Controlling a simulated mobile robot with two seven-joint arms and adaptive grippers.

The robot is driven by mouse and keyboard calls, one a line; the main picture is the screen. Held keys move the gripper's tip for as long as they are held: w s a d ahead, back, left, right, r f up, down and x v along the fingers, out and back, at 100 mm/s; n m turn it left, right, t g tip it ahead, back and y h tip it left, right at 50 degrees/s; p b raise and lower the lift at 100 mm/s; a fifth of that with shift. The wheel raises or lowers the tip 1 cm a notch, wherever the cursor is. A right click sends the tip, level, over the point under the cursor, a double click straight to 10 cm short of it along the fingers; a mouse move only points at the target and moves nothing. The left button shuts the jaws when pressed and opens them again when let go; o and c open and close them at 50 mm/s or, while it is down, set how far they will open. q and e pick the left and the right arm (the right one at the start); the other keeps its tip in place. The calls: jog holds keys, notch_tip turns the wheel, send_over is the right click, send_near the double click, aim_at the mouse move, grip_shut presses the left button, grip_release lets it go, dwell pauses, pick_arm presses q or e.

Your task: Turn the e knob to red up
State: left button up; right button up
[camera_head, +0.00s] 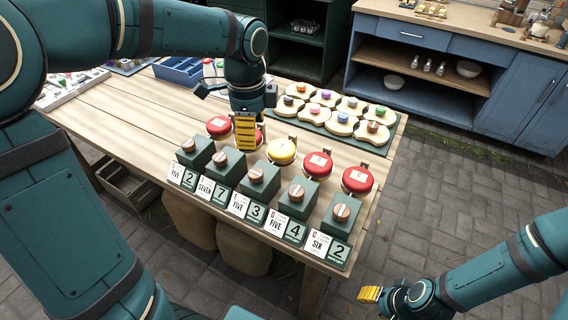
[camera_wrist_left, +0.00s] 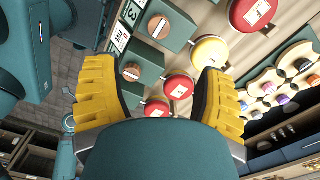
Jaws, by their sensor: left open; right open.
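A row of green boxes with round wooden knobs stands along the table's front edge; the card letters are too small to read surely, so I cannot tell which is e. The middle knob (camera_head: 257,173) has number 3 and a yellow disc (camera_head: 281,152) behind it. To its left is a knob (camera_head: 220,158) with number 7; a red disc behind it is partly hidden. My left gripper (camera_head: 246,146) points down above that disc, open and empty. In the left wrist view a knob (camera_wrist_left: 131,72) and a red disc (camera_wrist_left: 179,86) show between its fingers. My right gripper (camera_head: 370,294) is open, right of the table.
More knobs stand at the left end (camera_head: 188,145) and right (camera_head: 296,192), (camera_head: 341,212). A green tray (camera_head: 377,145) with cream pieces and coloured caps lies at the back right. A blue crate (camera_head: 179,70) is at the back. The left table top (camera_head: 125,110) is clear.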

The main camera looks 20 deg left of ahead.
aim_at(256, 172)
pick_arm(q)
notch_tip(256, 172, down, 14)
jog(key=b, duration=0.3)
jog(key=shift+s+a+r+b, duration=0.1)
jog(key=shift+s+r+b, duration=0.05)
jog(key=shift+r+b, duration=0.15)
grip_shut()
